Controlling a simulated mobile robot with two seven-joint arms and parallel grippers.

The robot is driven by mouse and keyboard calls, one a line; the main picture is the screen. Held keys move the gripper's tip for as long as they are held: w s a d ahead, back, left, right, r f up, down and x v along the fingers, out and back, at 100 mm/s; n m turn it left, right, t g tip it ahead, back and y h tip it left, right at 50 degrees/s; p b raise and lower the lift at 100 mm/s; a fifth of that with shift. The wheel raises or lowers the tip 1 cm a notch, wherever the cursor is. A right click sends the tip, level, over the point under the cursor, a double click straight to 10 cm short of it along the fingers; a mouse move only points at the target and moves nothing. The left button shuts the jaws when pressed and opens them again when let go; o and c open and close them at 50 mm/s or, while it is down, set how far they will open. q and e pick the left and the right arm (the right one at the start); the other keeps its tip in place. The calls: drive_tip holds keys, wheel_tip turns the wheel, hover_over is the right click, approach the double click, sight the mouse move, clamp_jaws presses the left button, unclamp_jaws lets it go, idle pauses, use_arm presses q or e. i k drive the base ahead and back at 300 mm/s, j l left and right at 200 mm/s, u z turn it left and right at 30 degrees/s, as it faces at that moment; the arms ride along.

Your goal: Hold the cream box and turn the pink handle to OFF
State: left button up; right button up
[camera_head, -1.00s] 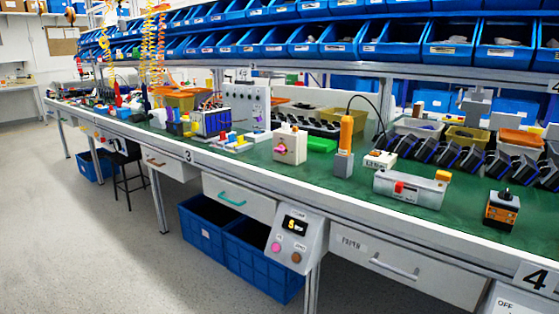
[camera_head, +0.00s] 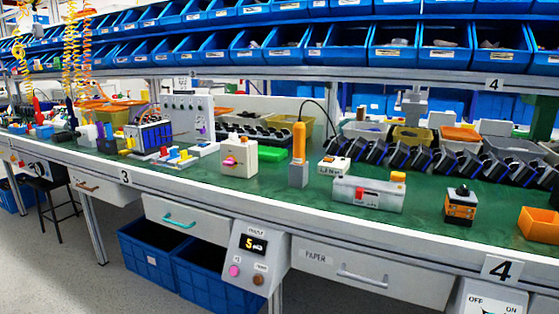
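The cream box (camera_head: 240,158) stands upright on the green bench top, left of the orange-handled tool. The pink handle (camera_head: 230,161) is on its front face and looks roughly horizontal. Any OFF marking on the box is too small to read. Neither of my grippers shows in the head view, and nothing touches the box.
Right of the box stand an orange and grey tool (camera_head: 299,152), a small white switch box (camera_head: 334,165), a grey box with a red button (camera_head: 368,194) and an orange-black switch (camera_head: 461,205). A green block lies behind. A control panel (camera_head: 254,258) juts from the bench front.

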sight(229, 162)
drive_tip(key=i+j+z, duration=0.3)
drive_tip(key=j+z, duration=0.15)
drive_tip(key=j, duration=0.2)
drive_tip(key=i+j+z, duration=0.2)
drive_tip(key=i+j, duration=0.1)
drive_tip(key=j, duration=0.5)
drive_tip(key=i+j+z, duration=0.15)
drive_tip(key=j, duration=0.45)
drive_tip(key=k, duration=0.05)
